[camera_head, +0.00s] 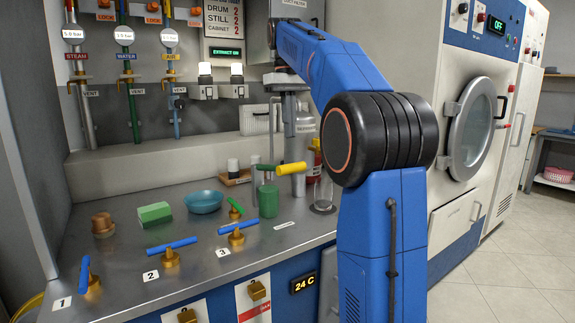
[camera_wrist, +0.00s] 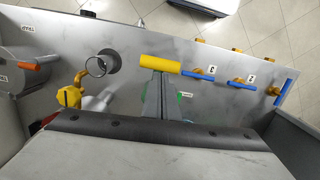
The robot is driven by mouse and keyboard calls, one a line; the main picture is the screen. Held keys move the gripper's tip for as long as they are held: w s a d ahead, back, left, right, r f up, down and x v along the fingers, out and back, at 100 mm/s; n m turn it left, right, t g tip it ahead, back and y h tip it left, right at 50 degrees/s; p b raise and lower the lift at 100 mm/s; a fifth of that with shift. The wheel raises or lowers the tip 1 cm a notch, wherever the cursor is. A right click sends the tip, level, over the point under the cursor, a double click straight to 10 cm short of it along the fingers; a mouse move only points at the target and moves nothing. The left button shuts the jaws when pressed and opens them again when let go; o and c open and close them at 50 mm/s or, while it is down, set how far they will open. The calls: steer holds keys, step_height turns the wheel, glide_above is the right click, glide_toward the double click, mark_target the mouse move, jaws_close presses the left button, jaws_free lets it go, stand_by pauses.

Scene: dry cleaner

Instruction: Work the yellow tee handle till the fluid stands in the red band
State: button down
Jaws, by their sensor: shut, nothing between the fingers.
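The yellow tee handle (camera_head: 291,168) shows in the head view as a short bar lying crosswise, at the top of an upright metal cylinder (camera_head: 298,184). In the wrist view the yellow handle (camera_wrist: 160,64) lies just beyond the tips of my gripper (camera_wrist: 161,76). My gripper points down, shut and empty; I cannot tell whether it touches the handle. A clear glass cylinder (camera_head: 323,190) stands right of the handle, and its round rim (camera_wrist: 97,67) shows in the wrist view. Neither the fluid level nor a red band can be made out.
A green container (camera_head: 268,201) stands left of the handle. Blue-handled valves (camera_head: 171,245) line the front of the counter. A teal bowl (camera_head: 204,202) and green block (camera_head: 154,214) lie farther left. A yellow valve (camera_wrist: 70,96) is left of my gripper in the wrist view.

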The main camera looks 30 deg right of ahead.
mark_target(291, 165)
stand_by(0.4)
steer(key=shift+s+f, duration=0.2)
steer(key=shift+f, duration=1.55)
steer(key=shift+s+f, duration=0.15)
steer(key=shift+f, duration=1.55)
steer(key=shift+f, duration=2.25)
